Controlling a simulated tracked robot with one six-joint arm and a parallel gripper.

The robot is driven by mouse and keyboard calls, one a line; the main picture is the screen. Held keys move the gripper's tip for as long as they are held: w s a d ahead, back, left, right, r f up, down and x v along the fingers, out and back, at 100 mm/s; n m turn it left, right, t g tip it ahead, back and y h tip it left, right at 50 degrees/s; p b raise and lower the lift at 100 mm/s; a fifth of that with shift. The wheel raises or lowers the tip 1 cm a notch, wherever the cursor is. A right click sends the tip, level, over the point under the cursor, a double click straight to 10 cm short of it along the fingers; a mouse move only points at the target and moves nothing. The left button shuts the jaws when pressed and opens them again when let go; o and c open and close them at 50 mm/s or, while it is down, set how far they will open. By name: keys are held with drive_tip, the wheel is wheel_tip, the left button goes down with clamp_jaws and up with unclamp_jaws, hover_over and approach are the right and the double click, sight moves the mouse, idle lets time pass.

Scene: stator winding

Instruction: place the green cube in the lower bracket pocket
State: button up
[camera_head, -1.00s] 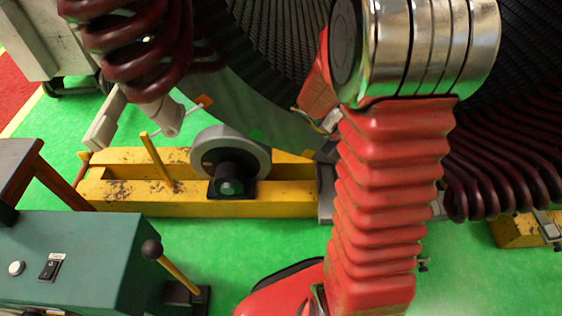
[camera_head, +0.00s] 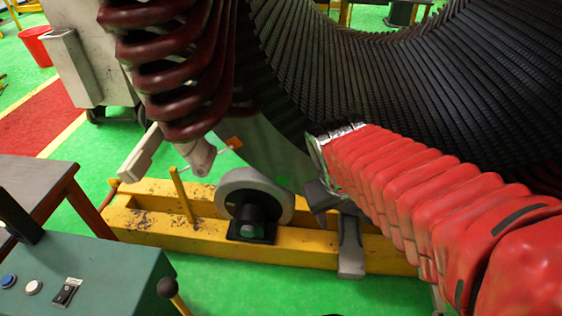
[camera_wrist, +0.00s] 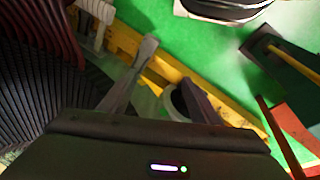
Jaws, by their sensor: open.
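My gripper (camera_head: 335,228) has its two grey fingers spread apart and empty. It hangs beside the yellow beam, to the right of the grey wheel. In the wrist view the open fingers (camera_wrist: 168,63) point at the beam and the wheel. A small green patch (camera_head: 283,181) shows on the grey stator rim, to the left of the gripper; I cannot tell whether it is the cube. A pale green face (camera_head: 247,230) also shows on the black block in front of the wheel. I cannot make out the lower bracket pocket with certainty.
The yellow beam (camera_head: 140,222) runs under the stator, with a grey wheel (camera_head: 275,190) and an upright yellow rod (camera_head: 180,190) on it. Dark red coils (camera_head: 180,75) hang at upper left. A teal control box (camera_head: 90,285) stands at lower left. Green floor is open in front.

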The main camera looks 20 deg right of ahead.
drive_tip(key=s+a+r+t+y, duration=0.2)
drive_tip(key=a+r, duration=0.3)
drive_tip(key=a, duration=0.4)
drive_tip(key=shift+s+r+t+y, duration=0.2)
drive_tip(key=shift+t+y, duration=0.3)
drive_tip(key=shift+t, duration=0.3)
